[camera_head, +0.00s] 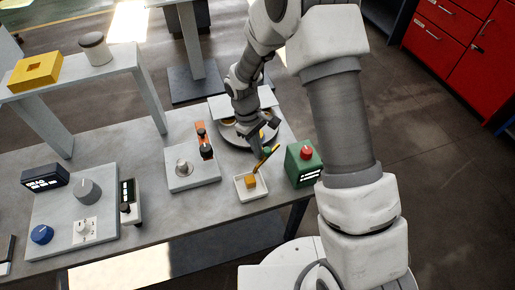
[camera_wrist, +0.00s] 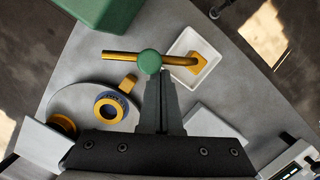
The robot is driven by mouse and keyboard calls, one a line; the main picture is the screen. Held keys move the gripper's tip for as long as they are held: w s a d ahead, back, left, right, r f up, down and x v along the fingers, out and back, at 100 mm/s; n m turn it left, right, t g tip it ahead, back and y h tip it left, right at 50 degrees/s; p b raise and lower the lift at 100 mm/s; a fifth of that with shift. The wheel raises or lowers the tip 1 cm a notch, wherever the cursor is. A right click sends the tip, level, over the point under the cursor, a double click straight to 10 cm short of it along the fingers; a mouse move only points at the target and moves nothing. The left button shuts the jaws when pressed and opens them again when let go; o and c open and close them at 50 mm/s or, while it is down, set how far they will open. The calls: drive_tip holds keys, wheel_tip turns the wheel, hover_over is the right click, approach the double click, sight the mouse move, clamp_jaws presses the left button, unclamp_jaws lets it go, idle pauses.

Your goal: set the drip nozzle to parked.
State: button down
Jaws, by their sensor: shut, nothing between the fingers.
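The drip nozzle is a thin yellow rod with a round green hub (camera_wrist: 150,62). In the wrist view its right end reaches over a small white tray (camera_wrist: 181,47) that holds a yellow block (camera_wrist: 204,61). In the head view the yellow rod (camera_head: 268,157) slants down toward the tray (camera_head: 239,188). My gripper (camera_wrist: 160,74) is shut and empty, its fingertips right at the green hub's lower edge in the wrist view; I cannot tell if they touch. In the head view my gripper (camera_head: 257,147) is beside the nozzle, partly hiding its hub.
A green box with a red button (camera_head: 305,153) stands right of the tray. A grey panel with a knob (camera_head: 183,167) is to the left. A round plate with a blue-and-yellow ring (camera_wrist: 109,107) lies near the gripper. Bare bench shows left of the tray.

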drive_tip(key=shift+s+d+n, duration=0.25)
drive_tip(key=shift+s+n, duration=0.15)
drive_tip(key=shift+n, duration=0.3)
drive_tip(key=shift+s+d+n+t+b, duration=0.25)
drive_tip(key=shift+s+n+t+b, duration=0.1)
drive_tip(key=shift+n+b, duration=0.25)
drive_tip(key=s+d+n+t+b, duration=0.1)
drive_tip(key=s+d+n, duration=0.1)
drive_tip(key=d+n, duration=0.3)
drive_tip(key=shift+s+d+n+h, duration=0.25)
drive_tip(key=shift+d+n+h, duration=0.1)
drive_tip(key=shift+n, duration=1.15)
drive_tip(key=shift+t, duration=0.25)
drive_tip(key=s+a+r, duration=0.1)
drive_tip(key=a+r, duration=0.5)
drive_tip(key=r, duration=0.4)
drive_tip(key=shift+s+r+p, duration=0.25)
drive_tip(key=shift+s+p, duration=0.15)
drive_tip(key=shift+p, duration=0.05)
